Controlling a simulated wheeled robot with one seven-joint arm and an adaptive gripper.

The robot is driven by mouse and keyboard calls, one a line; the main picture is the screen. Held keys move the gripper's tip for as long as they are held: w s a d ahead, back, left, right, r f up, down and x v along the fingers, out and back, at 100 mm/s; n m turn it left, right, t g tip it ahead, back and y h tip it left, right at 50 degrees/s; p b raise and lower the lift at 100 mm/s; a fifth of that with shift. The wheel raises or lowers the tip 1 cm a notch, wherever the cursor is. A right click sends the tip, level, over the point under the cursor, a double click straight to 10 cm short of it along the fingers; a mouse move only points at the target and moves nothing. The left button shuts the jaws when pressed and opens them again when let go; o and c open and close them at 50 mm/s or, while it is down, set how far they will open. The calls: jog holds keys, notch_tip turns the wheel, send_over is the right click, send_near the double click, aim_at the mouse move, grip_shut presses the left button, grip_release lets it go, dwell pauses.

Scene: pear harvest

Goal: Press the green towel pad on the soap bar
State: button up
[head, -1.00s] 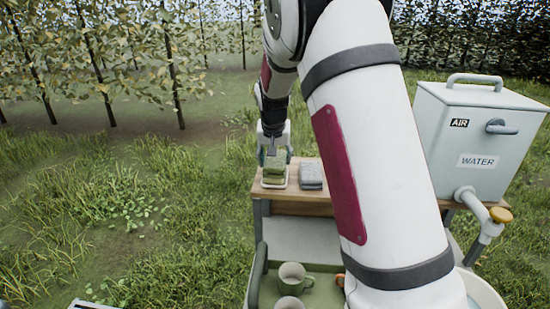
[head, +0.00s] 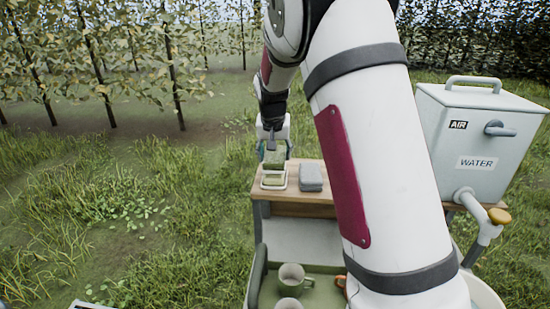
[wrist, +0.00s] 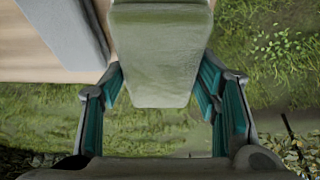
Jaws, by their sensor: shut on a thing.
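My gripper (head: 273,150) is shut on the green towel pad (head: 275,158), which hangs between the fingers. In the wrist view the pad (wrist: 157,60) fills the space between the teal-lined fingers. A small white-rimmed dish (head: 264,187) stands on the wooden shelf below the pad. A pale green block, seemingly the soap bar (head: 274,180), shows inside the dish. The pad appears raised above it, with its lower edge near the dish's back rim. The exact gap is hard to tell.
A water tank (head: 470,140) with a tap stands at right. A green mug (head: 292,277) sits on a lower tray. Grass lies open to the left.

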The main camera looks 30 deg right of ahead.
aim_at(274, 154)
jog(key=shift+r, duration=2.4)
jog(key=shift+a, duration=0.1)
